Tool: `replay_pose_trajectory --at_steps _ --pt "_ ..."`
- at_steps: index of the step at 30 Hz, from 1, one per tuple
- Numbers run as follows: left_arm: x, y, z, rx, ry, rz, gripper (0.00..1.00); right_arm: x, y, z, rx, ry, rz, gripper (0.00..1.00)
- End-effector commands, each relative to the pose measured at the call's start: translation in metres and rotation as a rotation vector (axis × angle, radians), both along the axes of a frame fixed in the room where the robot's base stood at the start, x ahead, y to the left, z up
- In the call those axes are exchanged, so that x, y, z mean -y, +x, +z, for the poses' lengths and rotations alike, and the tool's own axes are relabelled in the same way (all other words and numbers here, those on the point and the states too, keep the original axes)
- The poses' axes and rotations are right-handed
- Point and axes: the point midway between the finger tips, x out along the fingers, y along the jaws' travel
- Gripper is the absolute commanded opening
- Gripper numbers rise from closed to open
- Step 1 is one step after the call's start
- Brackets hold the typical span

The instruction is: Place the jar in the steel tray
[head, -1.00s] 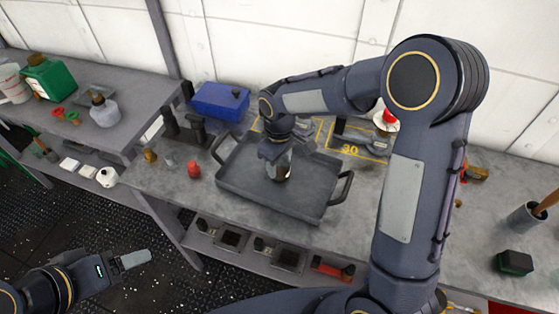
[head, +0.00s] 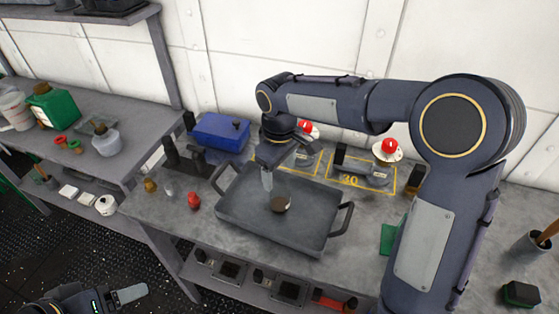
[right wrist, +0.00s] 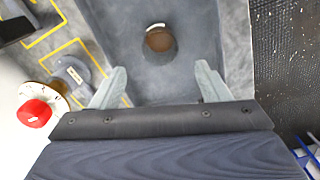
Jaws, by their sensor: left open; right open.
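The jar (head: 281,204), with a brown lid, sits on the floor of the grey steel tray (head: 245,214) on the bench, and looks upright. In the right wrist view the jar (right wrist: 159,40) shows from above, apart from the fingers, with the tray (right wrist: 125,20) around it. My right gripper (head: 267,180) is above the tray, just left of and behind the jar. In the right wrist view my right gripper (right wrist: 159,82) has its fingers spread with nothing between them. My left gripper (head: 131,293) is at the lower left, away from the bench, open and empty.
A blue box (head: 221,132) stands behind the tray. Yellow-marked areas and red-knobbed fixtures (head: 388,149) are behind and to the right. A small red object (head: 194,201) stands left of the tray. The tray's handle (head: 343,219) sticks out on the right.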

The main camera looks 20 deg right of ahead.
Motion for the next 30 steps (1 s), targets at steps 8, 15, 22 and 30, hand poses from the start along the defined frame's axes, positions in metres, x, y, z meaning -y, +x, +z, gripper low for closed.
replay_pose_trajectory --at_steps 8,15,22,30 --pt "0.0 0.0 0.0 0.0 0.0 0.0 0.73 0.0 0.0 0.031 0.001 0.001 0.001 0.69" --pt "0.0 0.0 0.0 0.0 0.0 0.0 0.73 0.01 -0.011 0.04 0.013 0.027 -0.035 0.69" --pt "0.0 0.0 0.0 0.0 0.0 0.0 0.73 0.06 -0.088 0.062 0.112 0.197 -0.277 0.69" --pt "0.0 0.0 0.0 0.0 0.0 0.0 0.73 0.078 -0.193 0.048 0.262 0.417 -0.62 0.69"
